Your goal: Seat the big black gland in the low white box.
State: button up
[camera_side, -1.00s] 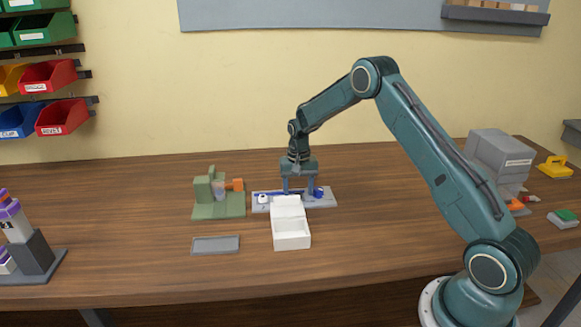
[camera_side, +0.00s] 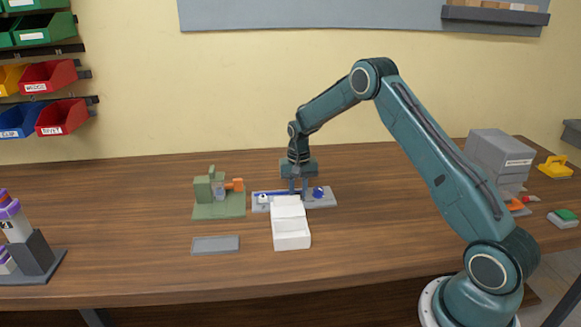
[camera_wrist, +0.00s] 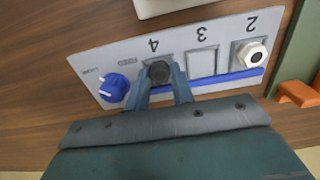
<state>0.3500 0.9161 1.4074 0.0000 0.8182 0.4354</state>
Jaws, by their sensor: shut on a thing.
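My gripper (camera_wrist: 160,80) is shut on the big black gland (camera_wrist: 159,71) at the slot marked 4 of the grey panel (camera_wrist: 125,58), in the wrist view. I cannot tell whether the gland is lifted clear of the panel. In the side view my gripper (camera_side: 298,190) is pointing down over the panel, behind the low white box (camera_side: 291,233). The box is open at the top, and its raised back part partly hides the panel. Only an edge of the white box (camera_wrist: 165,5) shows at the top of the wrist view.
The panel also holds a white gland (camera_wrist: 250,54) at slot 2, a blue knob (camera_wrist: 115,87) and a blue strip; slot 3 is empty. A green fixture with an orange part (camera_side: 218,200) stands to the left. A flat grey tray (camera_side: 215,245) lies front left.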

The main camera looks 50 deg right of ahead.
jog(key=shift+r, duration=0.25)
jog(key=shift+r, duration=2.25)
jog(key=shift+r, duration=0.15)
notch_tip(320, 180, up, 8)
jog(key=s+a, duration=0.4)
jog(key=a, duration=0.4)
jog(key=s+a, duration=0.5)
jog(key=a, duration=0.2)
jog(key=shift+w+a+f, duration=0.1)
jog(key=shift+f, duration=2.4)
jog(key=shift+f, duration=0.15)
jog(key=shift+f, duration=4.1)
jog(key=shift+f, duration=0.1)
